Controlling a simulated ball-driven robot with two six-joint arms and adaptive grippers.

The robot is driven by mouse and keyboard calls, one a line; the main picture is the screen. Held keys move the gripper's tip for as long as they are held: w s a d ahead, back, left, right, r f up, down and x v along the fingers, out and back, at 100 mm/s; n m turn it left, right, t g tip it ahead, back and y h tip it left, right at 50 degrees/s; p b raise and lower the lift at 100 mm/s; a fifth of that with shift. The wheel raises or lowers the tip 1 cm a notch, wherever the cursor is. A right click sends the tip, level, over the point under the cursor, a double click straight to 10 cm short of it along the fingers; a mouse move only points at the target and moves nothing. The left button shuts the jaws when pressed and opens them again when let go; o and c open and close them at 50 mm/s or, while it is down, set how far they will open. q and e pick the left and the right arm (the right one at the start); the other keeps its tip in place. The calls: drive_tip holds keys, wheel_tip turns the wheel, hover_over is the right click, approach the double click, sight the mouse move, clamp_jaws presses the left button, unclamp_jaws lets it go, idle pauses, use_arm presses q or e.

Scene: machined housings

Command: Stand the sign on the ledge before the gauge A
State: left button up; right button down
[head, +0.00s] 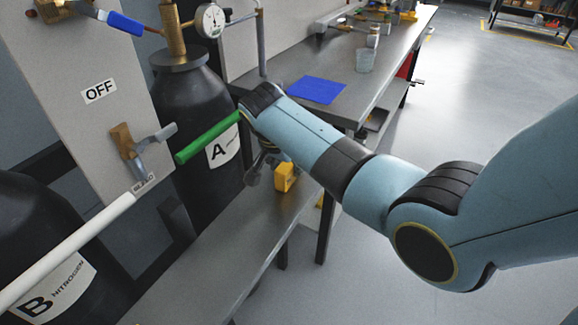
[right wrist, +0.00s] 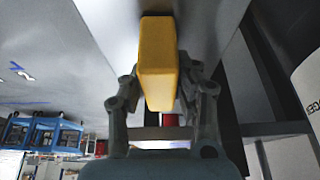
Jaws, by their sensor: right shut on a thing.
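The yellow sign (head: 286,177) is a small block at the ledge's far part in the head view. It fills the upper middle of the right wrist view (right wrist: 158,62). My right gripper (head: 266,173) is shut on it, with one finger on each side in the wrist view (right wrist: 160,95). The grey metal ledge (head: 225,258) runs below the cylinders. I cannot tell whether the sign touches it. Gauge A (head: 211,20) is a round white dial above the black cylinder marked A (head: 195,95), up and left of the sign. My left gripper is not in view.
A green bar (head: 208,138) sticks out before cylinder A, close to my right wrist. A white bar (head: 70,250) crosses before cylinder B (head: 40,225). A bench (head: 345,85) with a blue sheet (head: 316,90) stands behind my arm. The ledge's near part is clear.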

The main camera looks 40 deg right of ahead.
drive_tip(key=shift+f, duration=0.2)
drive_tip(key=c, duration=1)
unclamp_jaws()
drive_tip(key=shift+r, duration=0.1)
drive_tip(key=shift+r, duration=0.2)
drive_tip(key=p+v, duration=0.1)
drive_tip(key=v, duration=1)
drive_tip(key=shift+r, duration=0.4)
drive_tip(key=shift+a, duration=0.15)
